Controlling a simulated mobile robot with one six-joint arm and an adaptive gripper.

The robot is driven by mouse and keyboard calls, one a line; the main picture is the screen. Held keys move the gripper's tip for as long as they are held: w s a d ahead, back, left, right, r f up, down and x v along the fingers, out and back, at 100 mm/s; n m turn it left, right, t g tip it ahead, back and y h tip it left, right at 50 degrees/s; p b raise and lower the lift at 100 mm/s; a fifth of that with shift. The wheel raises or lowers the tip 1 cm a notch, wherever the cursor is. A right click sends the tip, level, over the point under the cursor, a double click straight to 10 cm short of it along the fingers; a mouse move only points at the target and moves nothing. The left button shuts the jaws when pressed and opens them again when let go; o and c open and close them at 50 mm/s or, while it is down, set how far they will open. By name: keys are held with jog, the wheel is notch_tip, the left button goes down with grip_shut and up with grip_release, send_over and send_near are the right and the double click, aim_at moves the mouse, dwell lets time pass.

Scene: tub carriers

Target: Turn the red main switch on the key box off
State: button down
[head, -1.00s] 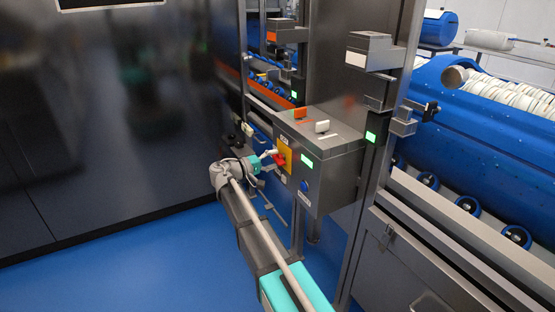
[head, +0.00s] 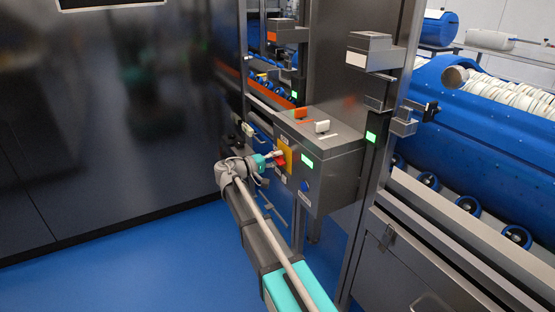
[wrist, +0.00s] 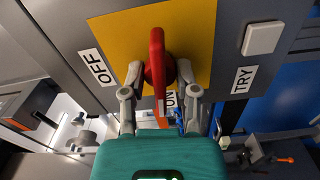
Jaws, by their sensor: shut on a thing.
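The grey key box (head: 335,165) hangs on a metal post in the head view. The red main switch (wrist: 157,55) sits on a yellow plate (wrist: 200,35) on its face. In the wrist view its handle runs up and down the picture, its lower end over the partly hidden "ON" label (wrist: 170,101). The "OFF" label (wrist: 99,67) is to the left. My gripper (wrist: 161,75) is shut on the red switch, one finger on each side. In the head view my gripper (head: 272,157) is at the box's left face and partly hides the switch.
A "TRY" label (wrist: 245,80) and a pale square button (wrist: 263,38) are right of the plate. The box has a green display (head: 307,163) and orange and white tabs on top. Blue floor (head: 130,265) is clear at left. Metal posts and a blue tub (head: 490,150) stand right.

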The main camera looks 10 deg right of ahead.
jog(key=shift+m, duration=0.4)
jog(key=m, duration=0.7)
jog(key=shift+m, duration=0.4)
jog(key=m, duration=0.7)
jog(key=shift+m, duration=0.4)
jog(key=shift+c, duration=1.8)
grip_release()
